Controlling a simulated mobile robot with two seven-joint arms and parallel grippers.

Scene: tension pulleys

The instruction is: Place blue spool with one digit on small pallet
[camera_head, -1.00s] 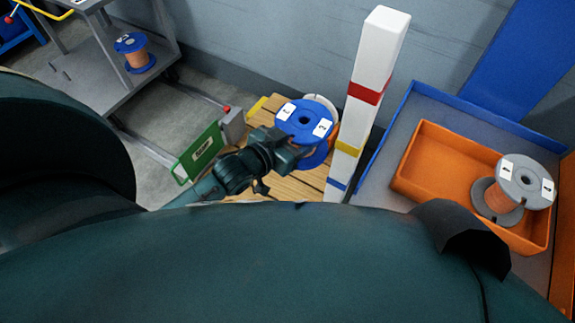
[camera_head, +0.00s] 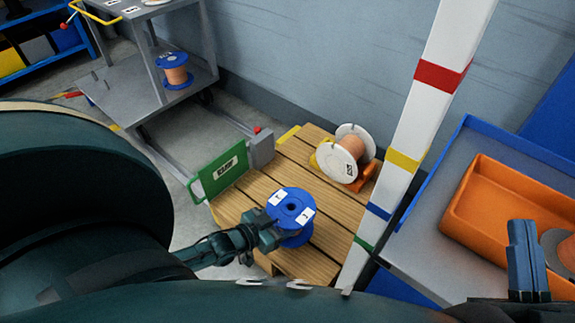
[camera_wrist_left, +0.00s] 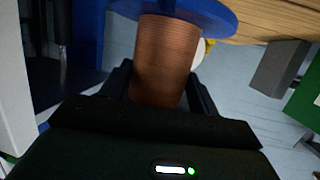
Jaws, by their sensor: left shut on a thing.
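My left gripper (camera_head: 262,234) is shut on a blue spool (camera_head: 293,205), whose blue top flange carries white labels, each seemingly with one small mark. In the left wrist view its copper-coloured winding (camera_wrist_left: 165,60) sits between the fingers, under a blue flange (camera_wrist_left: 190,12). The spool is upright over the near part of the small wooden pallet (camera_head: 235,205). I cannot tell whether it touches the boards. The pallet's planks also show in the left wrist view (camera_wrist_left: 275,20). My right gripper (camera_head: 528,262) is at the lower right by the orange bin; its opening is unclear.
A white-flanged spool (camera_head: 345,155) lies tilted at the pallet's back. A striped white post (camera_head: 425,110) stands right of the pallet. A green sign (camera_head: 215,172) borders its left. An orange bin (camera_head: 490,205) is at right. Another blue spool (camera_head: 175,72) stands on a grey cart (camera_head: 120,85).

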